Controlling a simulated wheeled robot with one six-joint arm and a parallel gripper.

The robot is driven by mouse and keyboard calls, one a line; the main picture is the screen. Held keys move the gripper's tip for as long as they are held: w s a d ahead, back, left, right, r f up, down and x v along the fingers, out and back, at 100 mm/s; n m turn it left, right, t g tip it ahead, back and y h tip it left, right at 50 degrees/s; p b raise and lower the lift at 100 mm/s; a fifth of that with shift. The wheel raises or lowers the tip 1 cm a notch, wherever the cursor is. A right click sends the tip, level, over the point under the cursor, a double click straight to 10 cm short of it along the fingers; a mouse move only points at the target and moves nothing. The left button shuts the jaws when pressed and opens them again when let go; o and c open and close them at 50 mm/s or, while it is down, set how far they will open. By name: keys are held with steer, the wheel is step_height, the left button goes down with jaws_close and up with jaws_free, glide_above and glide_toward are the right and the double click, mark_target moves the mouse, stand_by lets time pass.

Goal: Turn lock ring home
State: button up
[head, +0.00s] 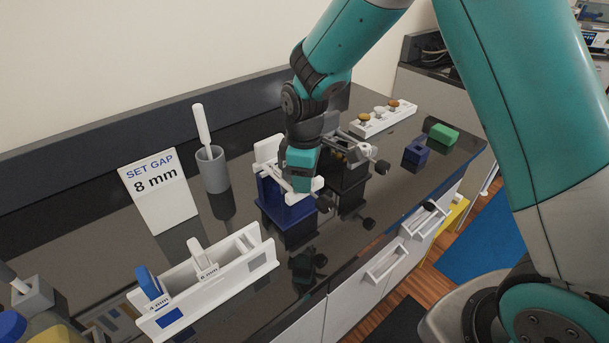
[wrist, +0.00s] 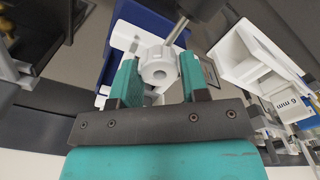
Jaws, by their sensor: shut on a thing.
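My gripper (head: 300,186) is at the dark blue block with white upper parts (head: 285,208) in the head view. In the wrist view its two teal fingers (wrist: 160,80) stand on either side of a pale grey lobed lock ring (wrist: 157,66), shut on it. The ring has a hole in its face and sits on a metal shaft (wrist: 178,30) that leads to a dark knob (wrist: 205,8). White parts of the fixture show around the ring. In the head view the fingers largely hide the ring, and I cannot tell how far it is turned.
A second, dark fixture (head: 350,180) with black knobs stands close on the right. A white gauge rack (head: 215,285) is in front left. A "SET GAP 8 mm" sign (head: 158,192) and a grey cup (head: 212,170) stand behind. A blue block (head: 416,153) and a green block (head: 443,136) lie right.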

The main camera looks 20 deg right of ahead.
steer(key=m, duration=0.6)
steer(key=shift+w+m, duration=0.1)
steer(key=shift+m, duration=0.2)
steer(key=m, duration=0.6)
steer(key=shift+m, duration=0.3)
steer(key=o, duration=0.9)
steer(key=shift+d, duration=0.1)
steer(key=shift+r, duration=0.1)
step_height(320, 180, up, 17)
steer(key=shift+r+b, duration=0.15)
steer(key=shift+b, duration=1.05)
